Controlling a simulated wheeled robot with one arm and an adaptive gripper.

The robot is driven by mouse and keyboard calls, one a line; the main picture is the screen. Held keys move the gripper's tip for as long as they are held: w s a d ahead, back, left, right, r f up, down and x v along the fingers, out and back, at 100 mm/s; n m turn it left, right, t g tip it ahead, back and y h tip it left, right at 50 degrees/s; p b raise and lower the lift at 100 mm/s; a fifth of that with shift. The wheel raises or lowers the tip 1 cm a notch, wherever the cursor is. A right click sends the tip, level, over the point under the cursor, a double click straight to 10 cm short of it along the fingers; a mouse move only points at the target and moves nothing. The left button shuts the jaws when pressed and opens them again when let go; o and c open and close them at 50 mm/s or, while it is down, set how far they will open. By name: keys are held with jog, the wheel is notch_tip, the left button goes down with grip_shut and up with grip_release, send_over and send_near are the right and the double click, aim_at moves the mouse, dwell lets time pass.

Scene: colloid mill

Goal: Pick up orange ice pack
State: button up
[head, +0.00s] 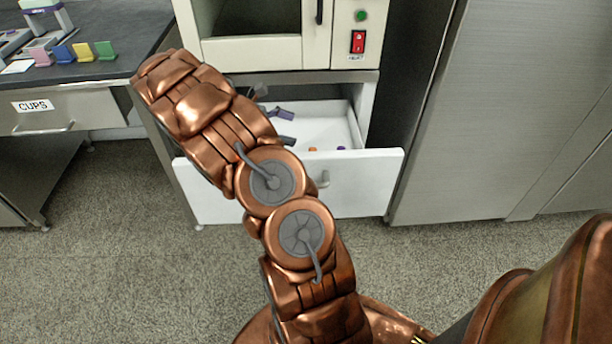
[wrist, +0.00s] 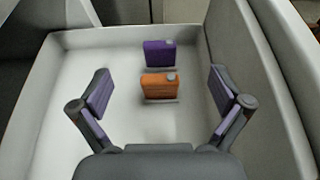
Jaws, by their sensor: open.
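The orange ice pack (wrist: 158,88) is a small upright block with a pale cap, standing in the open white drawer (wrist: 52,120). In the head view only a small bit of the orange pack (head: 313,149) shows past my arm. My gripper (wrist: 162,86) is open and empty in the wrist view, with one finger on each side of the orange pack and apart from it. In the head view the gripper (head: 284,127) is partly hidden behind my arm.
A purple ice pack (wrist: 159,53) stands just behind the orange one. The drawer walls surround both. A cream oven-like machine (head: 258,40) stands above the drawer. A dark counter (head: 115,40) with coloured cards is at the left, and a grey metal cabinet (head: 510,110) is at the right.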

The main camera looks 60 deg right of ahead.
notch_tip(320, 180, down, 7)
jog(key=b, duration=0.5)
jog(key=shift+f+b+x, duration=0.15)
jog(key=shift+b+x, duration=0.7)
jog(key=shift+x, duration=1.1)
jog(key=shift+f+b+x, duration=0.1)
jog(key=shift+b+x, duration=0.7)
jog(key=shift+x, duration=1.15)
jog(key=shift+w, duration=0.2)
jog(key=c, duration=1.2)
jog(key=shift+c, duration=0.2)
